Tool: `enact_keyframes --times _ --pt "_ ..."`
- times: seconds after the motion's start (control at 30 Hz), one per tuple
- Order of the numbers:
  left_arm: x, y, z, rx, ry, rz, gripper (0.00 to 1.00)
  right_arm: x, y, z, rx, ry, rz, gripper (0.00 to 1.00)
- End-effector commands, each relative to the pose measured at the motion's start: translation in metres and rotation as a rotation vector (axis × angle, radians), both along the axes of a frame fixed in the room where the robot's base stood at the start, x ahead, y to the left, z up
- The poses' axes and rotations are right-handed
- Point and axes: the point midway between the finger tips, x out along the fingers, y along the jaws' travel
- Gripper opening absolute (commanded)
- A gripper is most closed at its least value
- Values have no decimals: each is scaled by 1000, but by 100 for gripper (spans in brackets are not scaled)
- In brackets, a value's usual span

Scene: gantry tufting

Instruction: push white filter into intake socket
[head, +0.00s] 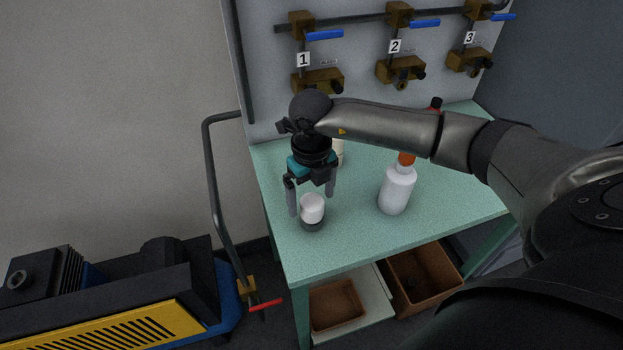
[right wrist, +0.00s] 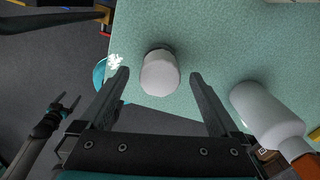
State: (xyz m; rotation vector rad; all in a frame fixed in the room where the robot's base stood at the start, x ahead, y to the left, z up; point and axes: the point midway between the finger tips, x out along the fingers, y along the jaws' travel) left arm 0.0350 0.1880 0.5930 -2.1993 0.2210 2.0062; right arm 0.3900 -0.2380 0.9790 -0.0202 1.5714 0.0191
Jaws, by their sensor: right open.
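The white filter (head: 312,208) is a short white cylinder with a dark lower end, standing near the left front edge of the green bench. My right gripper (head: 311,200) is above the bench, open and empty, its fingers pointing down toward the filter. In the right wrist view the filter (right wrist: 160,73) shows between and beyond the open fingers (right wrist: 158,82), apart from both. A dark block with a round opening (head: 18,281) sits on the machine at lower left; I cannot tell whether this is the intake socket. A small two-pronged gripper (right wrist: 65,104), apparently my left, shows at the left of the wrist view.
A white bottle with an orange cap (head: 396,190) stands right of the filter on the green bench (head: 350,245). Numbered valves with blue handles (head: 324,35) line the back panel. A grey pipe (head: 214,180) with a red handle stands left of the bench. Brown bins (head: 425,275) sit below.

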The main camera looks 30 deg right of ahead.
Motion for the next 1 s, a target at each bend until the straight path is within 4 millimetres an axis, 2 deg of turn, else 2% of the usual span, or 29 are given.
enact_keyframes --times 0.2,0.5,1.0 --pt "0 0 -1 0 0 0 88 0 1 -16 0 0 2 98" --pt "0 0 -1 0 -1 0 88 0 0 -17 1 -1 1 97" --pt "0 0 -1 0 -1 0 88 0 0 -17 1 -1 1 40"
